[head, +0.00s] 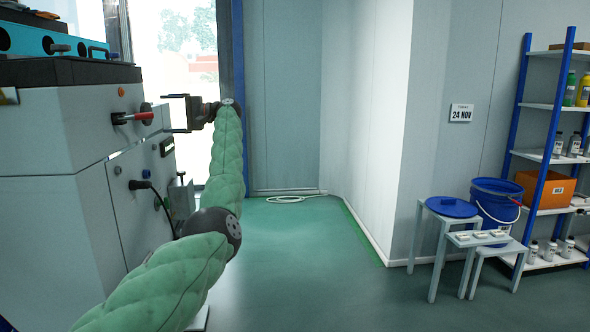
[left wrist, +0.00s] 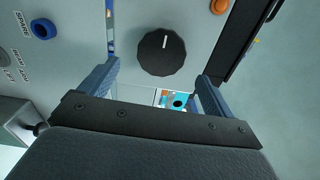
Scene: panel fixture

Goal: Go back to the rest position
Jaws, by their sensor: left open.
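My left gripper (head: 176,113) is raised in front of the grey panel fixture (head: 60,220), its arm in a green padded sleeve coming up from the bottom left. Its jaws are open and empty, pointing left toward the fixture. In the left wrist view the two fingers (left wrist: 155,85) stand wide apart, with a black round knob (left wrist: 160,52) with a white mark showing between them. I see no contact between fingers and knob. A red-handled switch (head: 135,117) is on the fixture's face, left of the gripper. My right gripper is not in view.
A blue shelf (head: 526,105) with bottles and an orange box (head: 545,188) stands at the right. Small stools (head: 436,250) with a blue lid (head: 452,207) and a blue bucket (head: 496,203) stand before it. A white hose (head: 290,198) lies on the floor. The middle floor is clear.

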